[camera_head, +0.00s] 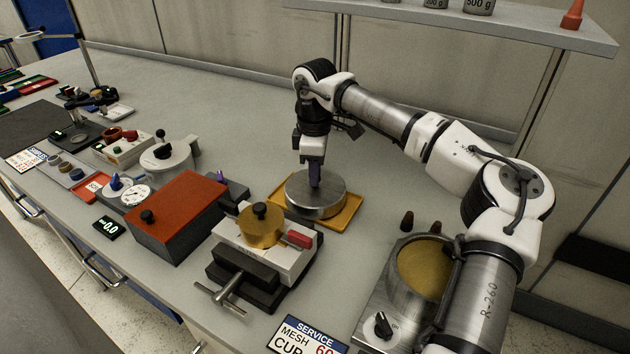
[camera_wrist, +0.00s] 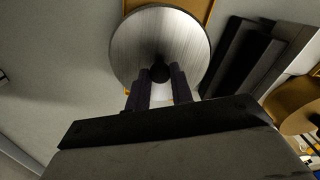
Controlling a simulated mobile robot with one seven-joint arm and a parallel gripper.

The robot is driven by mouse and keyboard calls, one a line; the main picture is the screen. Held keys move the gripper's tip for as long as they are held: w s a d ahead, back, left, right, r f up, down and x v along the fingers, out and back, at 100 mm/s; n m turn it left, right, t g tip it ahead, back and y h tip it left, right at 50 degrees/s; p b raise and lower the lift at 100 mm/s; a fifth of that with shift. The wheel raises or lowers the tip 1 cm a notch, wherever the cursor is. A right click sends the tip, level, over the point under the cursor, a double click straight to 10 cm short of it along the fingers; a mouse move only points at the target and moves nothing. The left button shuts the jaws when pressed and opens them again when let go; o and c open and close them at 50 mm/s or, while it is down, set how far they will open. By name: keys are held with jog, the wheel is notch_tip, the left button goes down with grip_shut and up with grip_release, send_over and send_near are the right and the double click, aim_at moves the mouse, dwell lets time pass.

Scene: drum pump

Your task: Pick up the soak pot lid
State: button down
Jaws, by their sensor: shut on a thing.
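The soak pot lid (camera_head: 327,205) is a round brushed-steel disc with a dark central knob. It is at the yellow tray (camera_head: 350,216) in the middle of the bench; I cannot tell whether it touches the tray. My gripper (camera_head: 315,183) points straight down over it. In the wrist view the lid (camera_wrist: 140,38) fills the top centre, and my gripper (camera_wrist: 160,80) is shut on its dark knob (camera_wrist: 160,70). An open steel pot (camera_head: 424,266) with yellow-brown contents stands at the right front, partly hidden by my arm.
A vise-like fixture (camera_head: 265,250) with a brass piece stands front-left of the tray. A red-topped box (camera_head: 178,215) is left of it. A shelf (camera_head: 480,22) overhangs the back. The bench behind the lid is clear.

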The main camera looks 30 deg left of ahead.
jog(key=shift+r, duration=0.15)
notch_tip(320, 180, up, 23)
jog(key=p, duration=0.2)
dwell(0.5)
